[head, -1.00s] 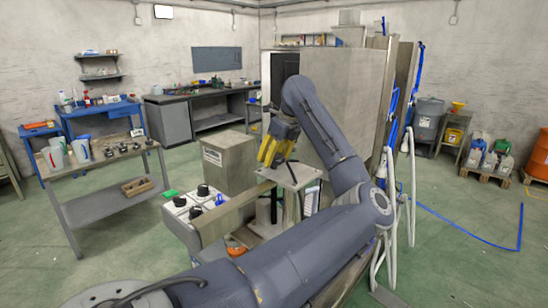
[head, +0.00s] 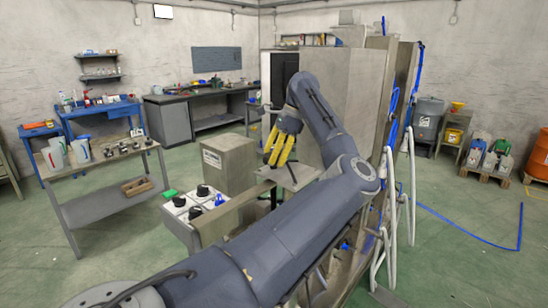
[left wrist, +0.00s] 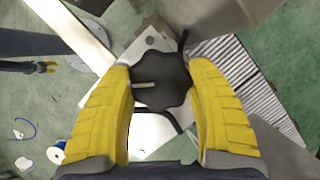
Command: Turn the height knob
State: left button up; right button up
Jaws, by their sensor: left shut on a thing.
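A black lobed knob (left wrist: 161,80) sits between the yellow fingers of my left gripper (left wrist: 162,78) in the left wrist view. The fingers are shut on its two sides. A pale bar-like mark shows on the knob's face. In the head view my left gripper (head: 280,150) points down beside a grey plate (head: 292,177), and the knob cannot be made out there.
A control box (head: 180,213) with several black knobs stands left of my arm. A grey-brown block (head: 228,163) stands behind it. A large panelled cabinet (head: 355,95) rises behind my arm. A blue hose (head: 470,238) lies on the right floor.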

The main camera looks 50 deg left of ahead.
pick_arm(q)
jog(key=n+h, duration=0.1)
jog(key=n, duration=0.3)
jog(key=shift+s+a+n+g+h, duration=0.1)
jog(key=shift+n+g+h, duration=0.2)
jog(key=shift+h, duration=0.1)
jog(key=shift+f+n+h, duration=0.1)
jog(key=shift+n+h, duration=0.4)
jog(key=shift+n, duration=0.8)
jog(key=shift+f+n+h, duration=0.1)
jog(key=shift+n+h, duration=0.4)
jog(key=shift+n, duration=0.8)
jog(key=o, duration=1.2)
jog(key=shift+r, duration=0.15)
jog(key=shift+o, duration=0.2)
jog(key=shift+v, duration=3.75)
jog(key=shift+s+r, duration=0.1)
